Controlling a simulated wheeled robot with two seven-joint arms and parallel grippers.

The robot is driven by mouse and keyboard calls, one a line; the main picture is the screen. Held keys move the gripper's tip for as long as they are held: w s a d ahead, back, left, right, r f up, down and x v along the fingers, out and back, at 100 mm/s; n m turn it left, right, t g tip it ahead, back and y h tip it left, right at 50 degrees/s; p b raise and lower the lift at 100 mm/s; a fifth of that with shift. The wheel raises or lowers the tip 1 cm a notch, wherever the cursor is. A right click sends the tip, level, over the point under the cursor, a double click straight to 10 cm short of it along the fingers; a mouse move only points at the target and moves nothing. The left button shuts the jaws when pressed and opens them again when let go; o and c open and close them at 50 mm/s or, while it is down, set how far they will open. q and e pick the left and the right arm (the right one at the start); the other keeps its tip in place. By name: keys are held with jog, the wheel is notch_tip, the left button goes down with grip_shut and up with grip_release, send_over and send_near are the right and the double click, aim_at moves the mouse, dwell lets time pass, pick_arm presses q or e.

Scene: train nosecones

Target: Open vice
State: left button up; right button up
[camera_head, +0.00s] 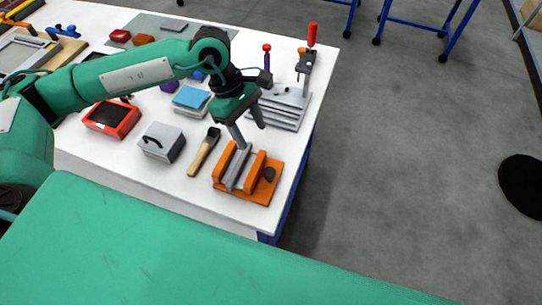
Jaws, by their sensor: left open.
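An orange vice (262,190) stands near the right front corner of the white table. It has upright orange jaws with a grey piece between them and a dark round knob on its right side. My left gripper (249,136) is open, pointing down just above the back of the vice. One grey fingertip is close to the grey piece; I cannot tell whether it touches. My right gripper is not in view.
A wooden-handled brush (204,152), a grey box with a black handle (162,142) and a red-orange case (112,118) lie left of the vice. A grey clamp fixture (290,105) with a red handle stands behind it. The table's right edge is close.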

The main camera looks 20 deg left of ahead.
aim_at(269, 171)
pick_arm(q)
jog(key=p+x, duration=0.1)
jog(key=x, duration=0.1)
jog(key=s+x, duration=0.1)
jog(key=x, duration=0.1)
jog(key=shift+d+f+p, duration=0.15)
jog(key=shift+d+p, duration=0.1)
jog(key=shift+p, duration=0.1)
jog(key=p+x, duration=0.2)
jog(key=x, duration=0.5)
jog(key=shift+w+f, duration=0.1)
jog(key=shift+f, duration=0.05)
jog(key=shift+d+f, duration=0.15)
jog(key=shift+f, duration=0.4)
jog(key=c, duration=1)
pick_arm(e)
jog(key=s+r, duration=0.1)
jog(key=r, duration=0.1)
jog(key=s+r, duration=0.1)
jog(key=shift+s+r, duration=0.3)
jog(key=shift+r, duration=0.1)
